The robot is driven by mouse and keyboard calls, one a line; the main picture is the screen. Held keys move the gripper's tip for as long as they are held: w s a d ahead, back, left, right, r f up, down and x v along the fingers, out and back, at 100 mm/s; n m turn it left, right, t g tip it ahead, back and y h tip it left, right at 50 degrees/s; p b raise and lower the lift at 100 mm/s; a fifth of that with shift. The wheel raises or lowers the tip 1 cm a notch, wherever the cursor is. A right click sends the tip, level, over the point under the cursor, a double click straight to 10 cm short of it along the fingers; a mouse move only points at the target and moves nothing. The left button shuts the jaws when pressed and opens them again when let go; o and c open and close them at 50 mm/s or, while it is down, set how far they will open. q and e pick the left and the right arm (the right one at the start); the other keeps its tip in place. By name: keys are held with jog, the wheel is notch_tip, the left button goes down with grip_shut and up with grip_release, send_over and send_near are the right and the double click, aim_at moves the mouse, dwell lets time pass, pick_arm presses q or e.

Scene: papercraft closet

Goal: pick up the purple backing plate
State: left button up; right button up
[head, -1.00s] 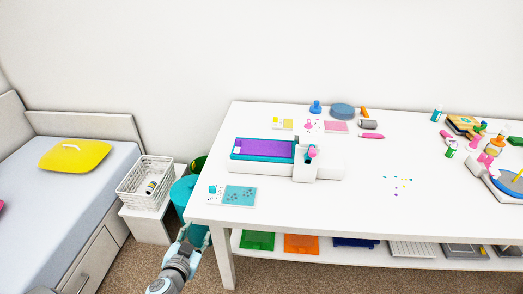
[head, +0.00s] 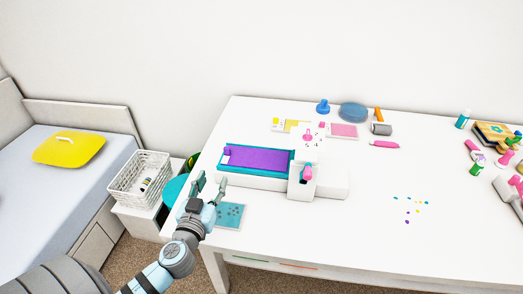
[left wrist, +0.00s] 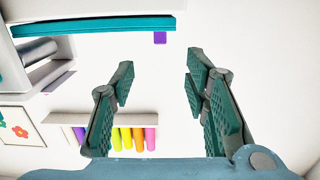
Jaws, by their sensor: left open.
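The purple backing plate (head: 262,160) lies flat on the teal bed (head: 229,171) of the white die-cutting machine (head: 318,184), left of its upright part. In the left wrist view, a teal edge (left wrist: 100,25) crosses the top left, with a small purple tab (left wrist: 160,38) under its right end. My left gripper (head: 208,184) is open and empty, in front of and left of the machine, over the table's left edge area. It also shows in the left wrist view (left wrist: 160,75), with nothing between its fingers. My right gripper is not in view.
A teal patterned card (head: 230,214) lies on the white table (head: 350,230), partly hidden by my left gripper. A teal bin (head: 174,190) and a white basket (head: 124,186) stand left of the table. Small coloured bits (head: 408,211) lie to the right; the table's front middle is clear.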

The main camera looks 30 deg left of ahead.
pick_arm(q)
jog(key=p, duration=0.1)
send_near(226, 149)
jog(key=shift+a+x, duration=0.2)
jog(key=shift+x, duration=0.9)
jog(key=x, duration=0.5)
jog(key=shift+w+d+f+p, duration=0.1)
jog(key=shift+w+d+p, duration=0.05)
jog(key=shift+w+p, duration=0.15)
jog(key=shift+w, duration=0.3)
grip_shut()
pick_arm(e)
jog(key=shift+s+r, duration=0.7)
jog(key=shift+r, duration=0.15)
